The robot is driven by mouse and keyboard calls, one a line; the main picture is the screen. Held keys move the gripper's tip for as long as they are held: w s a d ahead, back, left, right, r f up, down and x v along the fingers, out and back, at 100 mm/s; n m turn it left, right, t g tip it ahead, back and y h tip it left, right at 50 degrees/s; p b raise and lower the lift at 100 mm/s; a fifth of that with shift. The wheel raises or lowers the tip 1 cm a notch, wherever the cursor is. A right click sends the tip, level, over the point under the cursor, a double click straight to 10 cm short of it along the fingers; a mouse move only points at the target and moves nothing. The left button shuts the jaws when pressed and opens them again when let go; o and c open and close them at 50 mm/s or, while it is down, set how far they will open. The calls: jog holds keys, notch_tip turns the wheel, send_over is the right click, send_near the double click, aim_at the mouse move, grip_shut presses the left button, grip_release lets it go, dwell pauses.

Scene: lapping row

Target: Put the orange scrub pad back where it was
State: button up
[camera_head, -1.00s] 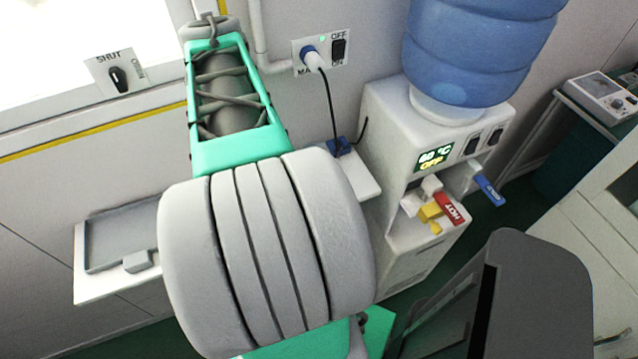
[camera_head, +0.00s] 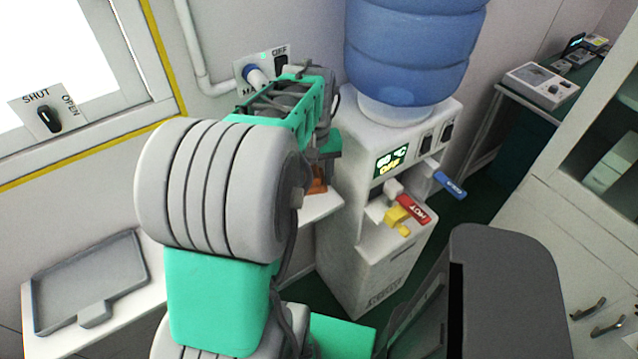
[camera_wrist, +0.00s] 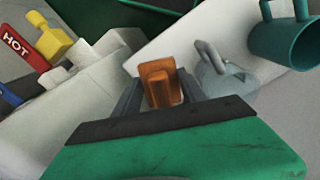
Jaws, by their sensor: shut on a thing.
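The orange scrub pad (camera_wrist: 158,72) is between the two fingers of my gripper (camera_wrist: 160,90), which is shut on it. In the head view a small part of the orange pad (camera_head: 319,183) shows below my gripper (camera_head: 322,165), over the white shelf (camera_head: 318,208) left of the water dispenser. The wrist view shows the pad over or at the pale shelf surface (camera_wrist: 178,38); I cannot tell whether it touches. My arm hides much of the shelf in the head view.
A teal mug (camera_wrist: 284,38) and a clear vessel with a grey handle (camera_wrist: 225,85) are right of the pad in the wrist view. The water dispenser (camera_head: 375,250), with its red hot tap (camera_head: 410,208), stands close by. An empty grey tray (camera_head: 90,275) lies at left.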

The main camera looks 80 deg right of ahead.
aim_at(319, 187)
jog(key=f, duration=0.1)
jog(key=d+f, duration=0.1)
jog(key=f, duration=0.1)
jog(key=d+f, duration=0.1)
jog(key=f, duration=0.1)
jog(key=shift+s+f, duration=0.2)
jog(key=shift+s, duration=0.05)
jog(key=shift+f, duration=0.1)
jog(key=o, duration=1.4)
jog(key=shift+o, duration=0.2)
